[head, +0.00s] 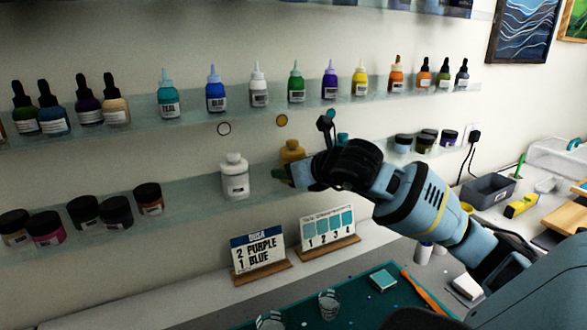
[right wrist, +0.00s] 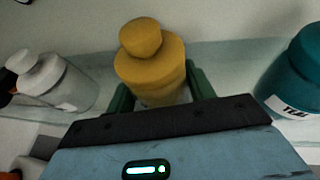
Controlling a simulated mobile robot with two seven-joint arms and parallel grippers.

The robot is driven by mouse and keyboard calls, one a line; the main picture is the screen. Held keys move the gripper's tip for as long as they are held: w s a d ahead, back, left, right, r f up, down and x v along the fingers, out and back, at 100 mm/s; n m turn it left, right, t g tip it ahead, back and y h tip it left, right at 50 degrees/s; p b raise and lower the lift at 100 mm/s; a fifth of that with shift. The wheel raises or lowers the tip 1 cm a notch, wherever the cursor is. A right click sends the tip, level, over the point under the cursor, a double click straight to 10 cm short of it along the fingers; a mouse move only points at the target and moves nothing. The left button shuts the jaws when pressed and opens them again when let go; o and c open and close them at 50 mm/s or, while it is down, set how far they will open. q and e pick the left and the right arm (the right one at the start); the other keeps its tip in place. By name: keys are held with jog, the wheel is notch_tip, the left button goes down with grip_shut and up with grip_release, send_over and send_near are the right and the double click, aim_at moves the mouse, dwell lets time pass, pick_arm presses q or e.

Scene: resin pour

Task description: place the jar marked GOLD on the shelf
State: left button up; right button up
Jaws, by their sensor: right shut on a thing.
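A gold-yellow jar (head: 291,150) stands upright at the middle of the lower glass shelf (head: 200,198), under a gold ring mark (head: 282,120) on the wall. In the right wrist view the gold jar (right wrist: 150,70) sits between the green fingers of my right gripper (right wrist: 160,92), which is shut on it. In the head view my right gripper (head: 284,174) hides the jar's lower part, so I cannot tell whether its base touches the shelf. Its label is not readable. My left gripper is not in view.
A white jar (head: 234,176) stands just left of the gold one, below a white ring mark. A teal jar (right wrist: 298,75) is to the right in the right wrist view. Dark-lidded pots sit further along both sides. Dropper bottles (head: 215,90) line the shelf above.

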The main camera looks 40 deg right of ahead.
jog(key=shift+f, duration=0.15)
jog(key=o, duration=1.2)
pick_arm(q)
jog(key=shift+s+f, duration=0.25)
pick_arm(e)
jog(key=shift+r, duration=0.25)
jog(key=shift+s, duration=0.55)
pick_arm(q)
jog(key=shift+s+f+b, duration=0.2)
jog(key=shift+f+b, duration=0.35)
jog(key=shift+b, duration=0.05)
pick_arm(e)
jog(key=shift+v, duration=5.5)
jog(key=shift+r, duration=0.1)
